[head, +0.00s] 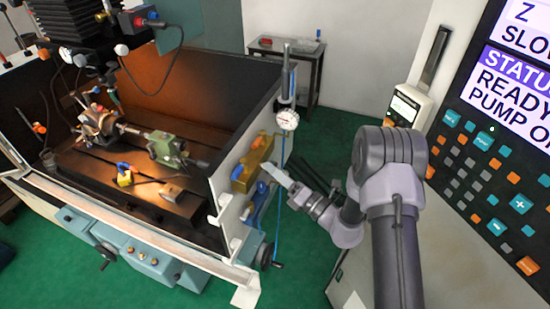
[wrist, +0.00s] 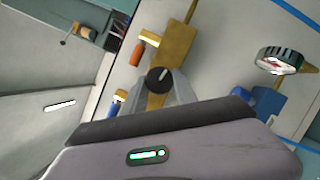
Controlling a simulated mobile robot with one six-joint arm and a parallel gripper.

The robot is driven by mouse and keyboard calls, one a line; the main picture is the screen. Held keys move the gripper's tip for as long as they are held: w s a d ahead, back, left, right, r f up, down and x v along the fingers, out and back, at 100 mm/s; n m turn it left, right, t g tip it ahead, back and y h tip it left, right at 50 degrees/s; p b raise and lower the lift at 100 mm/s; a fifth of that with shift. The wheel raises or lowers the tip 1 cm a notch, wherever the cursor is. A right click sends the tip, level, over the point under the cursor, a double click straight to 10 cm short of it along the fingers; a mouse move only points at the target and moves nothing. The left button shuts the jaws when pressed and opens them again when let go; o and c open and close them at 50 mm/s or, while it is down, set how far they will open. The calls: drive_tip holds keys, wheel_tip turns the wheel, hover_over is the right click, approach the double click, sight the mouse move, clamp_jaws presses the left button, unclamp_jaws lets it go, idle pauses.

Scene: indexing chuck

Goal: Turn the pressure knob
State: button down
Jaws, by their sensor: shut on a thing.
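The pressure knob (wrist: 158,79) is a round black knob with a pale pointer mark, on a brass-yellow valve body (wrist: 177,42) in the wrist view. My gripper (wrist: 161,91) has its two grey fingers on either side of the knob and is shut on it. In the head view my gripper (head: 268,167) reaches the brass block (head: 254,158) on the machine's side panel. The knob itself is hard to make out there. A round pressure gauge (head: 288,119) stands above the block, and it also shows in the wrist view (wrist: 280,61).
Blue fittings (head: 258,203) sit below the brass block, with a thin blue hose hanging down. An orange handle (wrist: 137,53) is close to the knob in the wrist view. The machine's wall (head: 232,196) is at the left, and a control panel (head: 490,140) stands at the right.

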drive_tip(key=shift+s+r+m+g+h+p, duration=0.15)
drive_tip(key=shift+m+h+p, duration=0.25)
drive_tip(key=shift+m+p, duration=0.9)
drive_tip(key=shift+w+m+g+h+p, duration=0.1)
drive_tip(key=shift+m+h+p, duration=0.3)
drive_tip(key=shift+m+p, duration=0.9)
drive_tip(key=shift+s+r+m+g+h+p, duration=0.15)
drive_tip(key=shift+m+h+p, duration=0.25)
drive_tip(key=shift+m+p, duration=0.9)
drive_tip(key=shift+w+f+n+p, duration=0.1)
drive_tip(key=shift+n+p, duration=0.2)
drive_tip(key=shift+p, duration=0.1)
drive_tip(key=c, duration=1)
unclamp_jaws()
drive_tip(key=shift+o, duration=0.2)
drive_tip(key=v, duration=1.2)
drive_tip(key=shift+b, duration=0.4)
